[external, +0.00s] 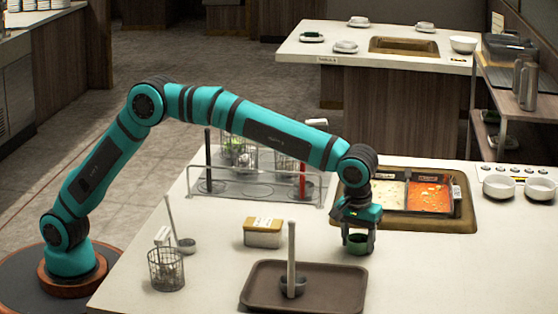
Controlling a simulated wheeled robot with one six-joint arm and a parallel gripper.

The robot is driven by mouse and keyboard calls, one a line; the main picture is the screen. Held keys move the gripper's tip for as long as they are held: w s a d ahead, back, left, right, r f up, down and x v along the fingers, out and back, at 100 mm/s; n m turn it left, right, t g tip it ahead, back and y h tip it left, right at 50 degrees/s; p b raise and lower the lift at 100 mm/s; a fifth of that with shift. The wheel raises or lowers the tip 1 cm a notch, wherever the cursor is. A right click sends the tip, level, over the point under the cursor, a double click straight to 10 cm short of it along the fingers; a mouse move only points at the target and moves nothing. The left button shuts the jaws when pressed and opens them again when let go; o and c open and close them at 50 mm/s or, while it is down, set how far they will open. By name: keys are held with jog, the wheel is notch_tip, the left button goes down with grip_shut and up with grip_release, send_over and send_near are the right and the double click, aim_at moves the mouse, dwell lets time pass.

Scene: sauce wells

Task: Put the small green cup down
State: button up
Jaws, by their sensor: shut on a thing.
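The small green cup (358,244) is dark green and hangs upright in my gripper (358,236). My gripper is shut on the cup, with a finger on each side of it. Both are over the white counter, just in front of the sauce wells and beyond the brown tray's right corner. I cannot tell whether the cup's base touches the counter.
The brown tray (345,294) holds a dark cup with a tall pale handle (292,260). Sauce wells (460,215) lie behind. The counter's right front is clear.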

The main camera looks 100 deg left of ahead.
jog(key=o, duration=1)
notch_tip(320, 180, up, 12)
jog(key=d, duration=0.1)
jog(key=shift+s+d, duration=0.15)
jog(key=shift+s, duration=0.15)
jog(key=shift+r, duration=0.1)
